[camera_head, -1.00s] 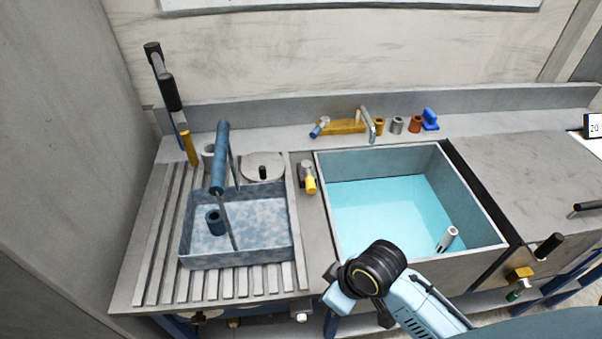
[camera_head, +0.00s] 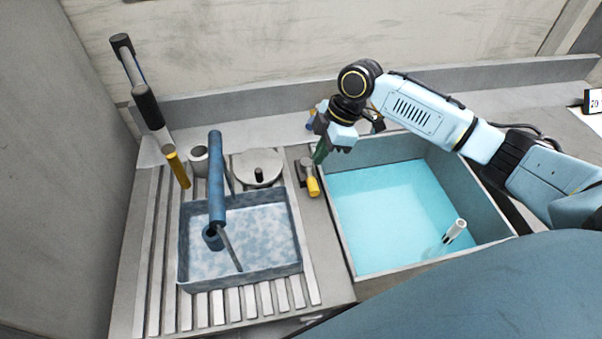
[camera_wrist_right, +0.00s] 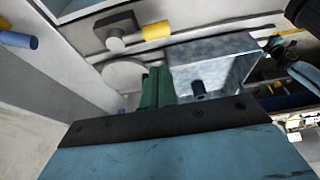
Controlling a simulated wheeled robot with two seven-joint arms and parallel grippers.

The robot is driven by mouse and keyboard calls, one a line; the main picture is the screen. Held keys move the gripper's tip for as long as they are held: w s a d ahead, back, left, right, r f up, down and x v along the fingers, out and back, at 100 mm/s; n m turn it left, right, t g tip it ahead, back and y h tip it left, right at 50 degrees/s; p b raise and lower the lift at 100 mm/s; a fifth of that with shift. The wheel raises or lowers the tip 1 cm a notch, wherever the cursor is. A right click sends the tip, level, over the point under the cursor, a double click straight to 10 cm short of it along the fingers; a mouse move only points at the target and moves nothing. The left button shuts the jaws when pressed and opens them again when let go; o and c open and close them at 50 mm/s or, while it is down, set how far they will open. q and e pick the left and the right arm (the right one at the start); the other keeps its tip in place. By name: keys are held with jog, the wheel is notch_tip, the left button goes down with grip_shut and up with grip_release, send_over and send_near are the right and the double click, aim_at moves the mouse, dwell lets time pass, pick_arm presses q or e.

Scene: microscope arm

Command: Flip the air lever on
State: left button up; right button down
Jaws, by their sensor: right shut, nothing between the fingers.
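A small lever with a yellow handle (camera_head: 313,186) and a grey body (camera_head: 306,165) is mounted on the counter strip between the tray and the sink. Its handle points toward the front edge. In the right wrist view the yellow handle (camera_wrist_right: 157,31) lies beyond the fingers, apart from them. My right gripper (camera_head: 321,154) has green fingers, shut and empty, above the counter just behind and right of the lever. Its fingers also show in the right wrist view (camera_wrist_right: 156,88). A blue-ended tap lever (camera_head: 311,122) is partly hidden behind my gripper. My left gripper is out of view.
The sink (camera_head: 345,240) with blue water is under and right of my right arm. My arm hides the back counter's fittings.

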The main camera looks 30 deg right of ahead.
aim_at(310, 178)
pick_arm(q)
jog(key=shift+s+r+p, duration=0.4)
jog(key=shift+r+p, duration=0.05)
pick_arm(e)
jog(key=x, duration=1)
jog(key=shift+s, duration=0.3)
pick_arm(q)
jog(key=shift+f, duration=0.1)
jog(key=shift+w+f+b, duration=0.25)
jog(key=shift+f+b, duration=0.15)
jog(key=shift+b, duration=0.1)
pick_arm(e)
jog(key=shift+s+d+n, duration=0.1)
jog(key=shift+d+n, duration=0.1)
jog(key=shift+n, duration=0.2)
